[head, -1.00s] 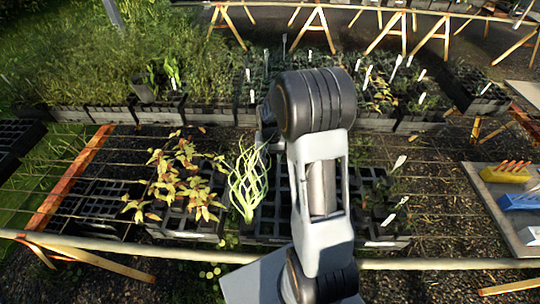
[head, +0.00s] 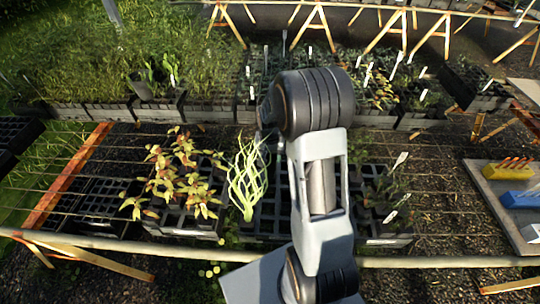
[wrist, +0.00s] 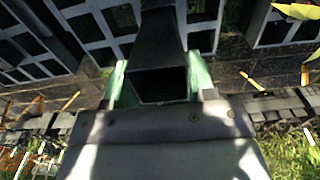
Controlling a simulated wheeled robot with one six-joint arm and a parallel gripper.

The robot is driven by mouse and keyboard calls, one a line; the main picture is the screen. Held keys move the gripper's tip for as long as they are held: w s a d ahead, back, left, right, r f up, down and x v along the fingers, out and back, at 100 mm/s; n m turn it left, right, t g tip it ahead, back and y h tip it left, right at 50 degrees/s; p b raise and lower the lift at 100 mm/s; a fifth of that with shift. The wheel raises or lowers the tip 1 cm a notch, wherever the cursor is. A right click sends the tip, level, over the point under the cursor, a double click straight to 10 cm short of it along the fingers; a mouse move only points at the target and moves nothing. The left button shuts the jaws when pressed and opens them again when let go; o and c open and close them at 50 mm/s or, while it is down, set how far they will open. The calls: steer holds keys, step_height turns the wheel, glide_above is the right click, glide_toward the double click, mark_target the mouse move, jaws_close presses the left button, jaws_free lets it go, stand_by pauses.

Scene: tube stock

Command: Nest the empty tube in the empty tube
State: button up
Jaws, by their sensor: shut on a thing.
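In the wrist view my gripper (wrist: 158,86) is shut with its green fingertips on either side of a dark empty tube (wrist: 157,48). The tube's square open end faces the camera, and its narrower body reaches away toward the dark cell trays. A tray (wrist: 92,27) with square cells shows beyond it at the top. I cannot make out a second empty tube. In the head view my arm hides the gripper and the held tube, above a dark celled tray (head: 262,239).
A tray of yellow-leaved seedlings (head: 180,228) and a curly pale-green plant (head: 247,180) stand left of my arm. A tray of darker plants (head: 385,240) is on the right. A grey board (head: 500,212) carries a yellow block (head: 508,173) and a blue block (head: 520,199).

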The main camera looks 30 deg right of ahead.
steer(key=shift+f+b, duration=1.65)
steer(key=shift+f, duration=0.65)
steer(key=o, duration=1.2)
steer(key=shift+c, duration=0.2)
steer(key=shift+r, duration=0.1)
step_height(320, 180, up, 14)
steer(key=shift+f+b, duration=0.2)
steer(key=shift+b, duration=0.2)
steer(key=s+a+r+n+t, duration=0.2)
steer(key=s+a+n, duration=0.1)
steer(key=s, duration=0.5)
steer(key=s+a+r+n+t, duration=0.1)
steer(key=s+a+n+t, duration=0.1)
steer(key=s+a, duration=0.4)
steer(key=shift+s+a+r+n, duration=0.25)
steer(key=shift+s+r+n, duration=0.2)
steer(key=shift+s, duration=0.55)
